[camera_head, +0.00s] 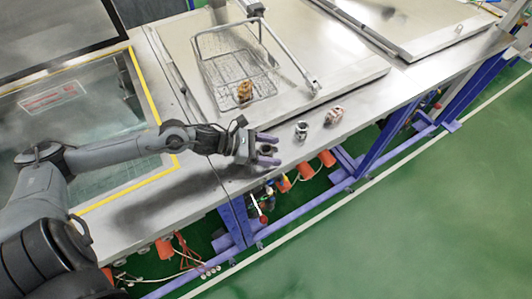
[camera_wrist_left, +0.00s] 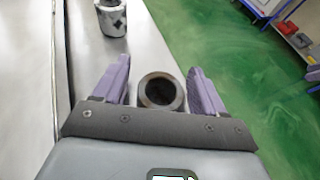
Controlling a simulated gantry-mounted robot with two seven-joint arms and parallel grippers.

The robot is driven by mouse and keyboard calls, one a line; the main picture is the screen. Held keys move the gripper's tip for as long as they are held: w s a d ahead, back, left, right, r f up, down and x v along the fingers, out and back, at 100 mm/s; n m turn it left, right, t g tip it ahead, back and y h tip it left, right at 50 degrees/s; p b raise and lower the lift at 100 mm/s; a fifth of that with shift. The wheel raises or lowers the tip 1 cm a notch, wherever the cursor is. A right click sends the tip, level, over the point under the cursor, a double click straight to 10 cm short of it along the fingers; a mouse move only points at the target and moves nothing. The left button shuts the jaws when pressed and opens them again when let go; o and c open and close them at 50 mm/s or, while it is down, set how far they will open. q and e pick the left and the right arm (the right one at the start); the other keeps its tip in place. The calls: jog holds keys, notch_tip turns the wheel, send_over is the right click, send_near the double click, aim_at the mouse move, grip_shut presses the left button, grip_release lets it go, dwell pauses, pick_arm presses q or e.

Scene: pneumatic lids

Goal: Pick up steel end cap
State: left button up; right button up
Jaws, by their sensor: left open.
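A round metal part with a dark hollow bore, which looks like the steel end cap (camera_wrist_left: 162,93), stands between the spread fingers of my left gripper (camera_wrist_left: 158,72) in the wrist view. A gap shows on both sides of it, so the fingers do not appear to touch it. In the head view my left gripper (camera_head: 276,149) is over the bench's front edge strip, with the dark part (camera_head: 266,149) partly hidden between its purple fingers. My right gripper is not in view.
A silver part with dark openings (camera_head: 301,130) stands just right of the gripper, also seen in the wrist view as a silver part (camera_wrist_left: 112,18). A pinkish-brown part (camera_head: 333,115) lies beyond it. A wire basket (camera_head: 222,68) holds a brown-orange part (camera_head: 245,91). The bench edge drops to green floor.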

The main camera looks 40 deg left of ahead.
pick_arm(q)
jog(key=shift+w+d+f, duration=0.1)
jog(key=shift+d, duration=0.05)
jog(key=shift+c, duration=0.5)
jog(key=c, duration=1.2)
jog(key=shift+r, duration=0.2)
